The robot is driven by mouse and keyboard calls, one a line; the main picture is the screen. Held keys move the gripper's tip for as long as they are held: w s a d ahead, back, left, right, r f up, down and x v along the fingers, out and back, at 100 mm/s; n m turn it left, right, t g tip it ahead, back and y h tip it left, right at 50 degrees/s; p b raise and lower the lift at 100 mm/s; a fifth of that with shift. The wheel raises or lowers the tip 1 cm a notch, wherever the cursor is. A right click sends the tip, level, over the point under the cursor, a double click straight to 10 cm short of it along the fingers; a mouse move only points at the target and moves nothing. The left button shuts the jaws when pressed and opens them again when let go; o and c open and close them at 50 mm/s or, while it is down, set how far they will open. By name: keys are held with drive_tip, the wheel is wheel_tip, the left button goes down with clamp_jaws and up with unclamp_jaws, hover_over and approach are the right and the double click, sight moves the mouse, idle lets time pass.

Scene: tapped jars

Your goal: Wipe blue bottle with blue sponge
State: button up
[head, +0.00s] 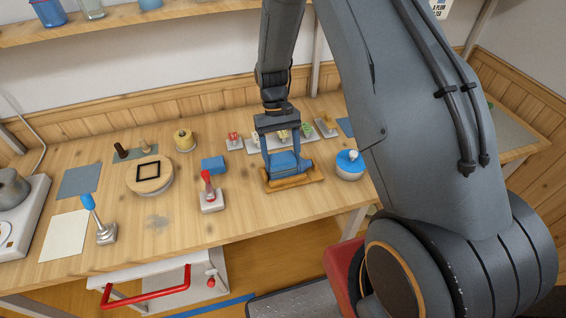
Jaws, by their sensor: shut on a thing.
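My gripper (283,160) is over the wooden tray (296,184) right of the table's middle. Its fingers reach down around a blue bottle (287,168), which seems to lie on its side on the tray, and it is shut on it. The fingers cover part of the bottle, and I cannot tell if it is lifted at all. A blue block that looks like the blue sponge (213,165) lies on the table to the left of the gripper, apart from it.
Several small items (307,131) are behind the gripper. A round wooden-topped jar (150,175) is farther left.

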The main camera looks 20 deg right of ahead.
drive_tip(key=shift+w+b, duration=0.95)
drive_tip(key=shift+w, duration=1)
wheel_tip(320, 180, up, 7)
drive_tip(key=p, duration=0.3)
